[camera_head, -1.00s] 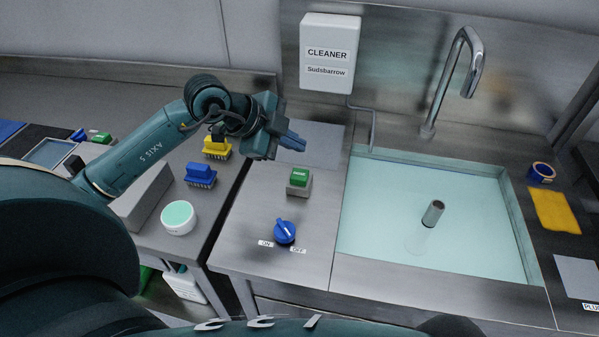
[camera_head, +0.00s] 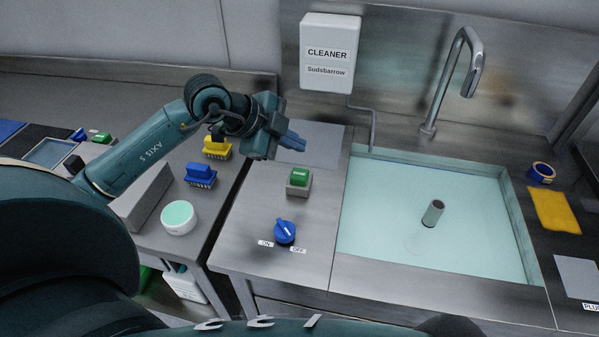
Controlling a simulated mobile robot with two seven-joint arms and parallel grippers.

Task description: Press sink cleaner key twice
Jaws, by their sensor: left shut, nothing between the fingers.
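The green key (camera_head: 299,177) sits on a small grey box on the steel counter, left of the sink. The white cleaner dispenser (camera_head: 329,53), labelled CLEANER Sudsbarrow, hangs on the back wall, with a thin pipe running down toward the sink. My left gripper (camera_head: 297,141) is shut and empty. In the picture its blue fingertips are just above the green key, apart from it. The sink (camera_head: 470,205) holds pale, bluish liquid with a short upright tube (camera_head: 433,212) standing in it. My right gripper is not in view.
A blue rotary knob (camera_head: 285,232) with ON and OFF labels is in front of the key. Blue (camera_head: 201,174) and yellow (camera_head: 217,147) brushes and a round white tub (camera_head: 179,217) stand left. The faucet (camera_head: 465,75) rises behind the sink. A yellow cloth (camera_head: 555,210) lies right.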

